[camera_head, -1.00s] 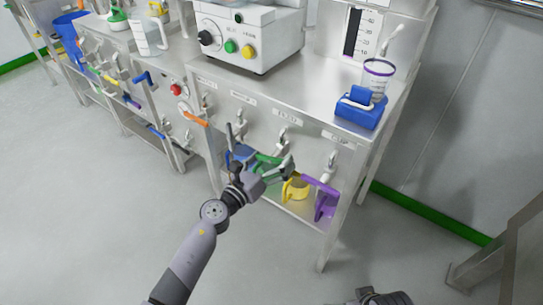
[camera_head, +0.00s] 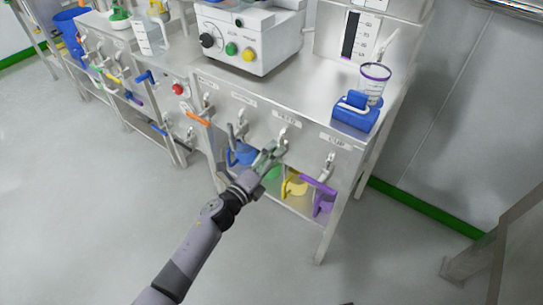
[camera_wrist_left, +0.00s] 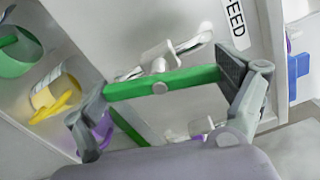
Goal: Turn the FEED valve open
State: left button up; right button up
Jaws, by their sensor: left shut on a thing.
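The FEED valve (camera_head: 283,138) is on the bench's front panel, below its label (camera_head: 285,116). In the left wrist view, the FEED label (camera_wrist_left: 235,18) is at the top, and the valve's pale metal body (camera_wrist_left: 160,62) is behind a green handle (camera_wrist_left: 165,83). My left gripper (camera_head: 268,157) is at this valve. In the left wrist view, its fingers (camera_wrist_left: 163,84) are at the two ends of the green bar, shut on it. In the head view the gripper largely hides the handle. My right gripper is not in view.
Yellow (camera_head: 296,184) and blue (camera_head: 242,154) containers are below the panel. A blue holder (camera_head: 355,112) stands on the bench top. The floor in front is clear.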

pick_arm(q)
jog(key=shift+n+p, duration=0.55)
jog(key=shift+n, duration=1.15)
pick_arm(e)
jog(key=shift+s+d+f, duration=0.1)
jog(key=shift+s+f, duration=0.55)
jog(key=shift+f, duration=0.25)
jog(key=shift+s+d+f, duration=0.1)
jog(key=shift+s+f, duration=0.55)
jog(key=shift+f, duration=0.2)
pick_arm(q)
jog(key=o, duration=0.9)
jog(key=shift+a, duration=0.1)
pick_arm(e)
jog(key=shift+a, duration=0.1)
pick_arm(q)
jog(key=v, duration=1.2)
